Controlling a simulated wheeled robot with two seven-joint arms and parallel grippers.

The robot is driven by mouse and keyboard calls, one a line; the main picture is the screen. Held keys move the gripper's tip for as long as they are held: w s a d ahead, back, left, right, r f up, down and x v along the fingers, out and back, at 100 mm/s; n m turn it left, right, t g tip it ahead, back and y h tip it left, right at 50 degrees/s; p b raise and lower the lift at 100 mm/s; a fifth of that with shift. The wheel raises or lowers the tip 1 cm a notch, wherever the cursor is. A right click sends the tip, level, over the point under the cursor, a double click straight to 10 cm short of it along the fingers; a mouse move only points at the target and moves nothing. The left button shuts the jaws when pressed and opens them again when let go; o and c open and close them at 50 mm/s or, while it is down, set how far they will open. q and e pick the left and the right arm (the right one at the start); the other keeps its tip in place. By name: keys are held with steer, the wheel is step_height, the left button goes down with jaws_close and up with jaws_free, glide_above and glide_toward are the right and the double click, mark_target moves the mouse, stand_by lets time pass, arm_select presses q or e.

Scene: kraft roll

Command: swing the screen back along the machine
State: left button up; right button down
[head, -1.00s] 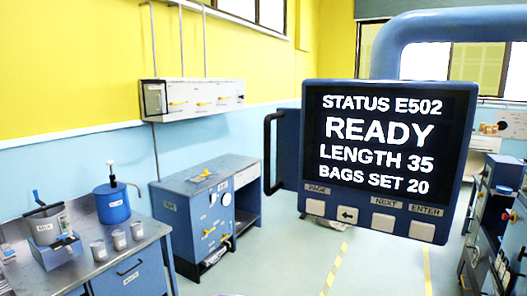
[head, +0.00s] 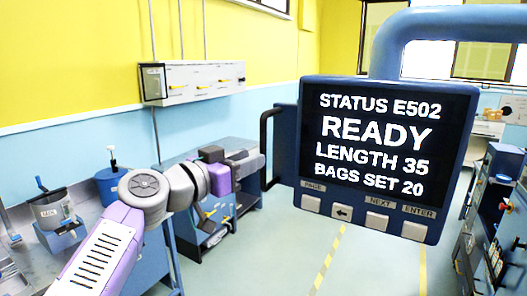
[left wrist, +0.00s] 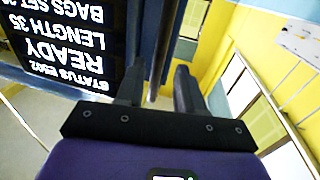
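The screen (head: 385,140) hangs from a blue pipe arm and faces me, lit with "STATUS E502 READY". Its black bar handle (head: 265,150) stands out from its left side. My left gripper (head: 258,160) is close to the left of the handle, fingers pointing at it. In the left wrist view the two fingers of my left gripper (left wrist: 158,85) are apart, and the screen (left wrist: 65,45) shows upside down at the left. A dark upright bar shows beyond the gap between the fingers; I cannot tell whether it touches them. My right gripper is not in view.
A blue cabinet (head: 185,240) stands behind my left arm. A bench with a pot (head: 50,210) is at the far left. A wall box (head: 195,80) hangs above. A machine (head: 495,215) stands at the right. The floor below the screen is clear.

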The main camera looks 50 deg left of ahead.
mark_target(263, 184)
arm_select(q)
steer(key=w, duration=0.5)
steer(key=shift+w+a+f+p, duration=0.2)
steer(key=shift+w+p, duration=0.2)
steer(key=shift+s+r, duration=0.1)
steer(key=shift+s, duration=0.3)
steer(key=shift+w, duration=0.3)
steer(key=c, duration=0.3)
steer(key=shift+s, duration=0.1)
jaws_close()
